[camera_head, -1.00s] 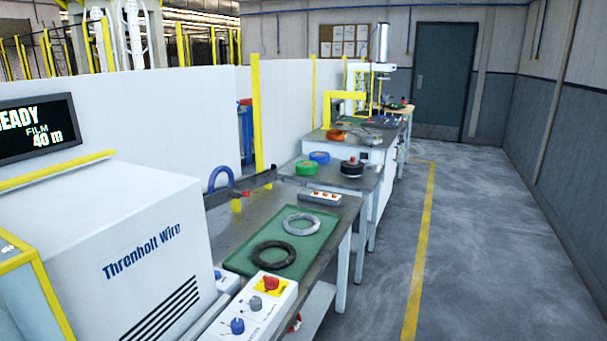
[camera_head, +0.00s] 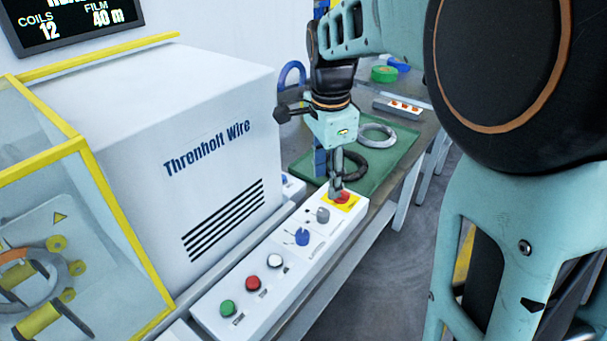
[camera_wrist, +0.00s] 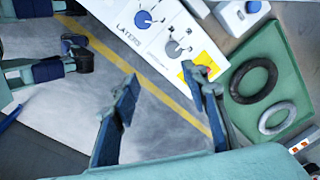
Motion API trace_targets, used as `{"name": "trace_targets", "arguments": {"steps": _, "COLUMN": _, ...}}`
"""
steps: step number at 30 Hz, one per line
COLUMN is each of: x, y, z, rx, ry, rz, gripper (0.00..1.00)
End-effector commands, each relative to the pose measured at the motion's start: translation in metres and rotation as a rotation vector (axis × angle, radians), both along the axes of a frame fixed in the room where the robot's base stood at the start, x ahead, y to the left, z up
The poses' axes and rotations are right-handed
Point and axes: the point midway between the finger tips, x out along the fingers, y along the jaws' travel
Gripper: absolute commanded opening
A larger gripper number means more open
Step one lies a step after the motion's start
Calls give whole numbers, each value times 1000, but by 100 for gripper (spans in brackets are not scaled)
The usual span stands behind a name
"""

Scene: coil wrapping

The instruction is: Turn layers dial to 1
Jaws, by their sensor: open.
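The layers dial (camera_wrist: 143,18) is a blue knob on a white control panel, next to the "LAYERS" lettering in the wrist view. It also shows in the head view (camera_head: 302,237). Its pointer setting is too small to read. A grey knob (camera_head: 323,215) sits between it and the red stop button (camera_head: 342,198) on its yellow plate. My gripper (camera_head: 336,188) points down over the stop button end of the panel in the head view. In the wrist view my gripper (camera_wrist: 160,74) has its two fingers spread apart with nothing between them.
Green, red and white buttons (camera_head: 252,283) line the panel's near end. A white machine (camera_head: 210,130) stands to the left. A green mat (camera_head: 395,160) with a dark coil and a grey coil lies beyond the panel. Open floor (camera_wrist: 60,120) lies beside the bench.

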Motion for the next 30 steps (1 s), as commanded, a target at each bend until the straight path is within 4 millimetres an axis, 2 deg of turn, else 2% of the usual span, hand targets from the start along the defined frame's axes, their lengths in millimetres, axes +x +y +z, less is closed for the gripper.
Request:
{"name": "trace_targets", "arguments": {"steps": 1, "x": -12, "y": 20, "z": -14, "rx": 13, "ry": 32, "rz": -12, "gripper": 41}}
{"name": "trace_targets", "arguments": {"steps": 3, "x": -24, "y": 37, "z": -25, "rx": 26, "ry": 61, "rz": -32, "gripper": 41}}
{"name": "trace_targets", "arguments": {"steps": 6, "x": -32, "y": 48, "z": -34, "rx": 34, "ry": 82, "rz": -48, "gripper": 41}}
{"name": "trace_targets", "arguments": {"steps": 11, "x": -33, "y": 49, "z": -52, "rx": 34, "ry": 86, "rz": -52, "gripper": 41}}
{"name": "trace_targets", "arguments": {"steps": 21, "x": -31, "y": 48, "z": -115, "rx": 33, "ry": 84, "rz": -52, "gripper": 41}}
{"name": "trace_targets", "arguments": {"steps": 25, "x": -31, "y": 48, "z": -131, "rx": 33, "ry": 83, "rz": -51, "gripper": 41}}
{"name": "trace_targets", "arguments": {"steps": 30, "x": -30, "y": 48, "z": -139, "rx": 34, "ry": 81, "rz": -51, "gripper": 41}}
